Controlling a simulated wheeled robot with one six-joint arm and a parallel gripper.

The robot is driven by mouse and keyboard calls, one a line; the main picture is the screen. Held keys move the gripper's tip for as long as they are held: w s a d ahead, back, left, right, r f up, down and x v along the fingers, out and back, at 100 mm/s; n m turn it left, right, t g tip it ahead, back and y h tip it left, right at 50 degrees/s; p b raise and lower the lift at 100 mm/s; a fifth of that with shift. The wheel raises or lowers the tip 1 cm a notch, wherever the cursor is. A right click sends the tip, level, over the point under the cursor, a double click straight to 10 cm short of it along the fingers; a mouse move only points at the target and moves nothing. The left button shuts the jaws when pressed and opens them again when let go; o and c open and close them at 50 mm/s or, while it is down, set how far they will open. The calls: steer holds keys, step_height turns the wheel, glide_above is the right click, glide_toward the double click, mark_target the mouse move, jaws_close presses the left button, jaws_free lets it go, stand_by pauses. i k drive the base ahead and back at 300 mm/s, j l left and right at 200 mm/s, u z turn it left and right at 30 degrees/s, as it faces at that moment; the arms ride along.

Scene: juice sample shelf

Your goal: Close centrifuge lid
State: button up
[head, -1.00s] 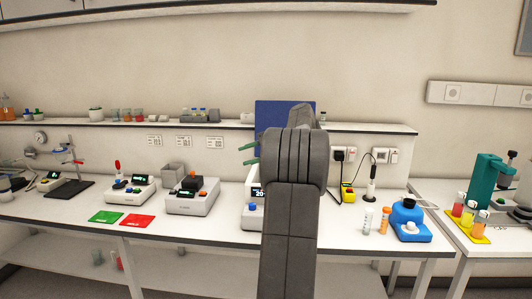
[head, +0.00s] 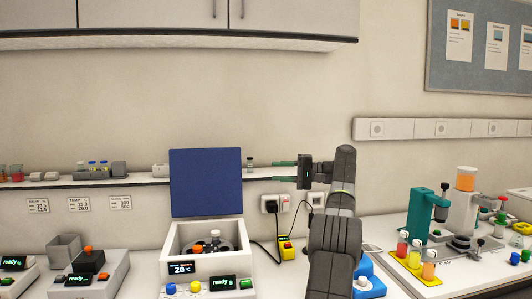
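The centrifuge (head: 178,240) is a white box on the bench, left of centre in the head view. Its dark blue lid (head: 206,183) stands upright at the back, so the lid is open. A grey rotor with a pale knob (head: 215,235) shows inside the bowl. The front panel has a display reading 20 °C and a "ready" screen. My gripper (head: 274,171) is to the right of the lid, near shelf height, with its green fingers pointing left. The fingers are apart with nothing between them, and I see no contact with the lid.
A shelf (head: 140,182) with small vials runs behind the centrifuge. A blue device (head: 366,280) is partly behind my arm. A teal stand (head: 420,215) and colourful tubes are farther right.

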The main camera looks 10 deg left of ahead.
mark_target(205, 181)
steer(key=i+l+z, duration=0.15)
steer(key=i, duration=0.75)
steer(key=i+u, duration=0.1)
steer(key=u, duration=0.3)
steer(key=i+l+u, duration=0.15)
steer(key=u, duration=0.2)
